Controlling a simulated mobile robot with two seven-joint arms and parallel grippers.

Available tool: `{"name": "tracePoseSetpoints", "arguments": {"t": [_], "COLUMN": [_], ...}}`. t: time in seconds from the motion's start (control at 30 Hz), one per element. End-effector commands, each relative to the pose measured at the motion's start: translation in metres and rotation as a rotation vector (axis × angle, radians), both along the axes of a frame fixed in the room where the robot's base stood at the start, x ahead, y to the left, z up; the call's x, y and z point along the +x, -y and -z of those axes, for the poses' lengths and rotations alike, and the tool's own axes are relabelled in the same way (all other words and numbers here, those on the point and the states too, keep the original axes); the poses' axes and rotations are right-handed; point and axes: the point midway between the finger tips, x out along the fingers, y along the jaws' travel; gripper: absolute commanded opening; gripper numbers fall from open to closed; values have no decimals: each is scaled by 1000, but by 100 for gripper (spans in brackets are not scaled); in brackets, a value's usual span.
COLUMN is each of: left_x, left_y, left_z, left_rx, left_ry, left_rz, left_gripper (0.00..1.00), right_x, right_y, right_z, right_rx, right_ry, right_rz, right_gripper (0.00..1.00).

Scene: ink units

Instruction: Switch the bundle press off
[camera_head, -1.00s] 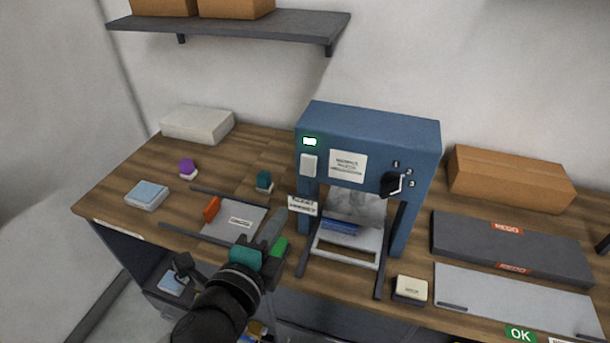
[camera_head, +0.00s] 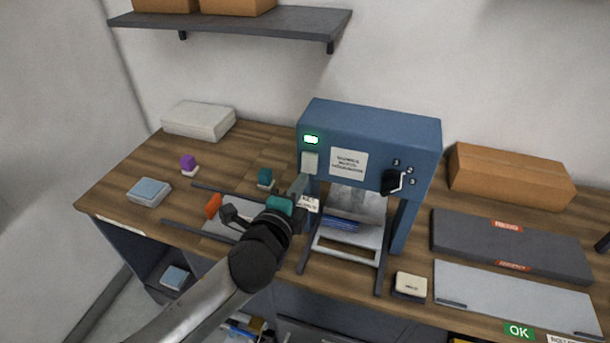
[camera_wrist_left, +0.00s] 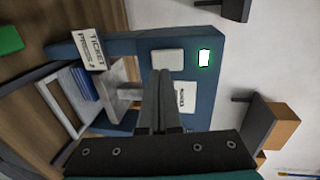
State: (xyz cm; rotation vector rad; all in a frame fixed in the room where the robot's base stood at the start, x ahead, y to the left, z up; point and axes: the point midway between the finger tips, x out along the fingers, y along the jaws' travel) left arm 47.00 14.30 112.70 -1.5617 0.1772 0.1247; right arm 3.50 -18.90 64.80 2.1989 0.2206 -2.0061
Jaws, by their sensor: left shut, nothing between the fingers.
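The blue bundle press (camera_head: 410,135) stands on the wooden bench. Its green light (camera_head: 311,139) is lit at the upper left of its face, and shows lit in the left wrist view too (camera_wrist_left: 204,58). Below the light is a pale rocker switch (camera_head: 310,162), also in the left wrist view (camera_wrist_left: 168,61). A black dial (camera_head: 393,182) is on the right of the face. My left gripper (camera_head: 300,186) is shut and empty, its tips just below the switch in the head view; I cannot tell whether they touch it. My right gripper is not in view.
A ticket card (camera_head: 308,204) sits at the press's left leg. A blue bundle (camera_head: 341,224) lies inside the press. A cream block (camera_head: 410,285), grey panels (camera_head: 510,245) and a cardboard box (camera_head: 510,178) are to the right. A shelf (camera_head: 240,23) hangs above left.

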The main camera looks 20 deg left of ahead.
Motion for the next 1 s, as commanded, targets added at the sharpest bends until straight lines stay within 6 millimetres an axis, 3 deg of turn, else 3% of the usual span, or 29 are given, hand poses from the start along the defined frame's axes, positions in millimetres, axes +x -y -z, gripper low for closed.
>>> {"name": "tracePoseSetpoints", "arguments": {"t": [0.1,0.3,0.73,1.0], "left_x": [15,28,30,36], "left_y": [1,1,1,1], "left_z": [2,6,6,14], "left_rx": [0,-1,-1,-5], "left_ry": [1,-1,1,64], "left_rz": [1,1,1,-1], "left_gripper": [0,0,0,0], "right_x": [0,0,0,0], "right_y": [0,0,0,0], "right_z": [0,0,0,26], "right_rx": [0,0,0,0], "right_ry": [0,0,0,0], "right_rz": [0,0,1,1], "right_gripper": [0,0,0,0]}}
